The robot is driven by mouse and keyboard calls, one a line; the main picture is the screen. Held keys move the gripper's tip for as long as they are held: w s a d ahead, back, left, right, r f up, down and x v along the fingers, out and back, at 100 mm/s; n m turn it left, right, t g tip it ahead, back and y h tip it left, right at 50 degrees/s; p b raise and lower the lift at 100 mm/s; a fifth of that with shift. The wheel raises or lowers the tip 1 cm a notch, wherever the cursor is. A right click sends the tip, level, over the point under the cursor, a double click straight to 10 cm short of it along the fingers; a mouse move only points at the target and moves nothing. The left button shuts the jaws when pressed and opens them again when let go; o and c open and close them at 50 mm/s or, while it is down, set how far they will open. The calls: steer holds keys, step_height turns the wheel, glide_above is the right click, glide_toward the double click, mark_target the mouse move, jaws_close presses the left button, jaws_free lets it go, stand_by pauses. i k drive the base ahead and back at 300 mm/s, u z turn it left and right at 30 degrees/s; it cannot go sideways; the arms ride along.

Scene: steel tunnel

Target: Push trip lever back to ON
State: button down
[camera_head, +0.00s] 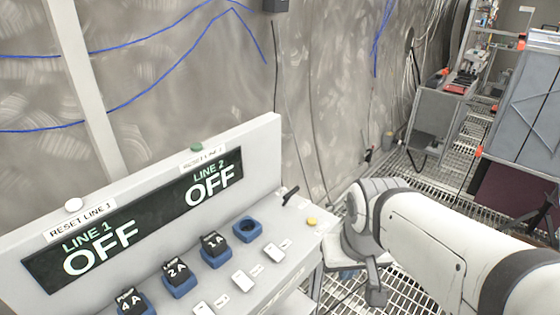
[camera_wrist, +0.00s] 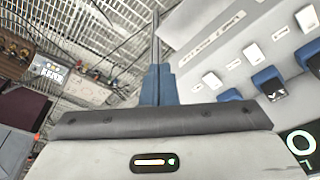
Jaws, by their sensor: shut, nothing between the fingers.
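A control panel (camera_head: 262,154) stands left of my arm; its display reads OFF for LINE 1 and LINE 2. A short black lever (camera_head: 290,194) sticks up at the panel's right end, tilted. White switches (camera_head: 243,281) line the front of the desk; they also show in the wrist view (camera_wrist: 252,54). I cannot tell for certain which is the trip lever; the small labels are unreadable. My gripper (camera_wrist: 157,82) is shut and empty, beside the panel's right end and apart from it. In the head view its fingers are not clearly seen.
Black fuses marked 4A, 2A and 1A (camera_head: 214,243) sit in blue holders; another blue holder (camera_head: 247,229) is empty. A yellow button (camera_head: 311,221) is near the desk's right edge. A grey cabinet (camera_head: 436,115) stands farther back. Grating floor (camera_head: 440,165) lies open beyond my arm.

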mark_target(287, 197)
steer(key=u, duration=2.2)
steer(key=k, duration=0.85)
steer(key=z, duration=1.75)
steer(key=i, duration=1)
steer(key=z, duration=0.1)
